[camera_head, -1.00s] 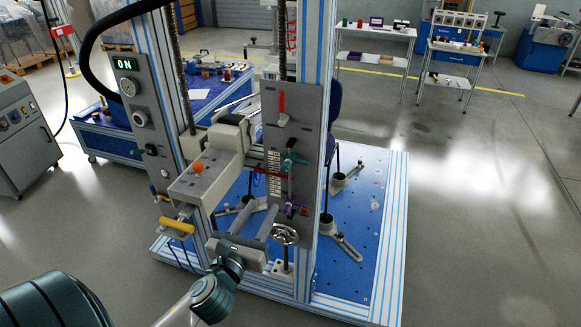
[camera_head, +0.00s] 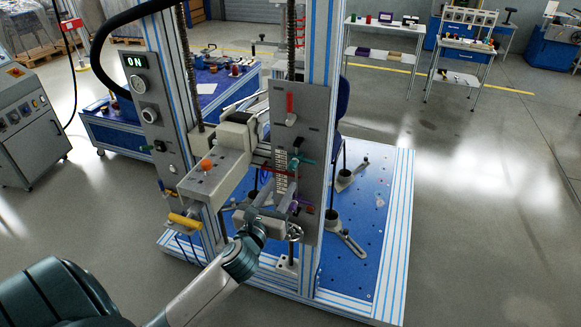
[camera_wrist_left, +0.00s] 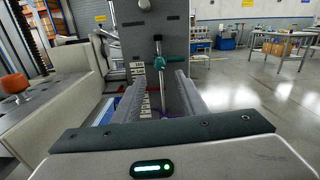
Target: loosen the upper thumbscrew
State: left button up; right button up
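The upper thumbscrew, teal with a crossbar (camera_head: 300,160), sits on the grey upright plate (camera_head: 312,115) of the test frame. It also shows in the left wrist view (camera_wrist_left: 160,60), straight ahead of the fingers, with a thin rod running down below it. A purple lower thumbscrew (camera_head: 294,207) is partly hidden by my gripper. My left gripper (camera_head: 271,200) is just below and in front of the teal thumbscrew. In the left wrist view its fingers (camera_wrist_left: 160,82) are apart, with the rod visible between them. No contact with the teal thumbscrew shows. My right gripper is out of view.
A red handle (camera_head: 289,105) is higher on the plate. A grey box with an orange knob (camera_head: 206,164) juts out left of my gripper. A handwheel (camera_head: 294,232) is close below. A white scale (camera_head: 281,172) stands beside the thumbscrew. Open floor lies to the right.

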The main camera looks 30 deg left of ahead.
aim_at(291, 168)
pick_arm(q)
jog(key=p+x, duration=0.1)
jog(key=x, duration=0.8)
jog(key=shift+s+p, duration=0.1)
jog(key=shift+p, duration=0.3)
grip_shut()
